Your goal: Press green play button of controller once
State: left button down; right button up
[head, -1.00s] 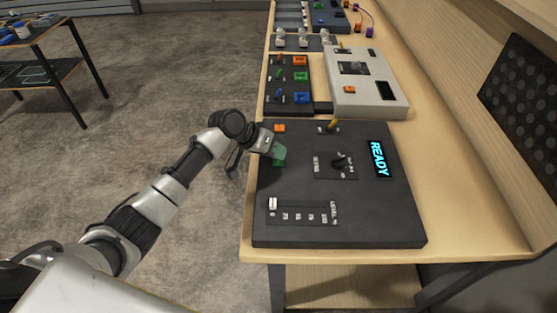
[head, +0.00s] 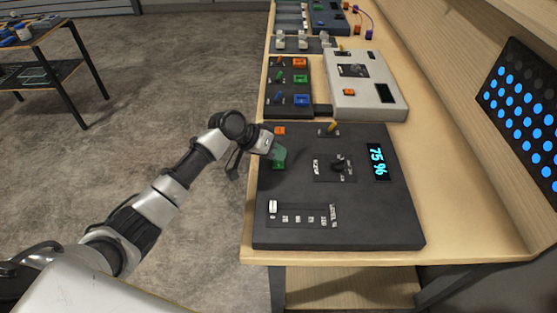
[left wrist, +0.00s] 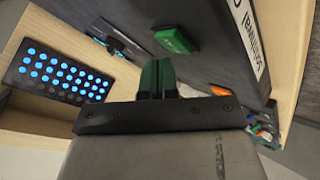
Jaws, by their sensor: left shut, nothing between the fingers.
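The dark controller (head: 290,188) lies on the wooden bench. Its green play button (head: 279,164) is near the controller's left edge, and it also shows in the left wrist view (left wrist: 177,40). My left gripper (head: 277,152) is at the button, its greenish fingertips partly overlapping it in the head view. In the left wrist view its fingers (left wrist: 157,75) are together and empty, and the button shows just past them with a small gap. The LED panel (head: 522,98) shows many lit blue dots. My right gripper is not in view.
An orange button (head: 280,131) is just beyond the green one. The controller also has a yellow-tipped switch (head: 332,127), a black knob (head: 337,163) and a slider (head: 272,206). A light grey box (head: 368,101) and a dark button box (head: 289,104) stand behind.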

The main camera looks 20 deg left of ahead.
pick_arm(q)
jog(key=shift+r, duration=0.3)
notch_tip(320, 180, up, 5)
jog(key=p, duration=0.4)
jog(key=shift+p, duration=0.4)
dwell(0.6)
